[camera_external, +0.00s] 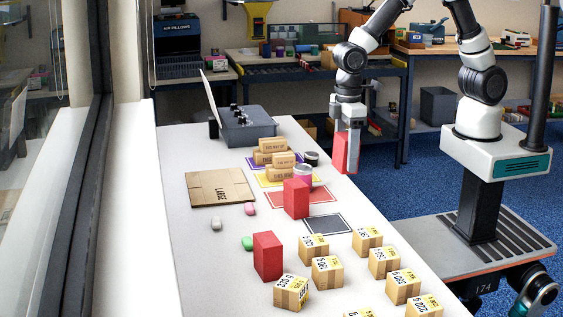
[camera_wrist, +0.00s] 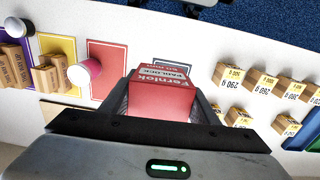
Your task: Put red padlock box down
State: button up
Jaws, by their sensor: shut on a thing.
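My gripper (camera_external: 347,166) points down, shut on a red padlock box (camera_external: 340,150), which it holds in the air near the table's right edge. In the wrist view the red padlock box (camera_wrist: 158,92) sits between the fingers, with lettering on its faces. A red mat (camera_external: 319,199) and a dark mat (camera_external: 327,225) lie on the table. In the wrist view the red mat (camera_wrist: 106,60) is left of the held box, and the dark mat (camera_wrist: 174,66) is partly hidden behind it. Two more red boxes stand upright, one (camera_external: 296,198) by the red mat and one (camera_external: 267,256) nearer the front.
Several small numbered cartons (camera_external: 328,272) stand at the front right. A pink-and-white cup (camera_external: 302,176) and stacked brown cartons (camera_external: 283,161) stand farther back. A flat LARGE carton (camera_external: 219,187) lies on the left. A grey case (camera_external: 246,126) is at the far end.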

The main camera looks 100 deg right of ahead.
jog(key=shift+s+d+r+p, duration=0.1)
jog(key=shift+d+r+p, duration=0.35)
jog(key=shift+d+p, duration=0.25)
jog(key=w+a+r+n+b, duration=0.1)
jog(key=w+a+n+b, duration=0.1)
jog(key=w+a+n, duration=0.8)
jog(key=w+a+r+n+b, duration=0.1)
jog(key=w+a+n+b, duration=0.15)
jog(key=a+n, duration=0.8)
jog(key=w+a+r+n+b, duration=0.2)
jog(key=w+a+n, duration=0.2)
jog(key=w+n, duration=0.75)
jog(key=s+f+n, duration=0.1)
jog(key=f, duration=0.5)
jog(key=s+f+n, duration=0.1)
jog(key=f, duration=0.5)
jog(key=s+f+n+b, duration=0.1)
jog(key=s+f, duration=0.1)
jog(key=f, duration=0.4)
jog(key=shift+a+f+n+t, duration=0.2)
jog(key=shift+n+t, duration=0.1)
jog(key=shift+t, duration=0.1)
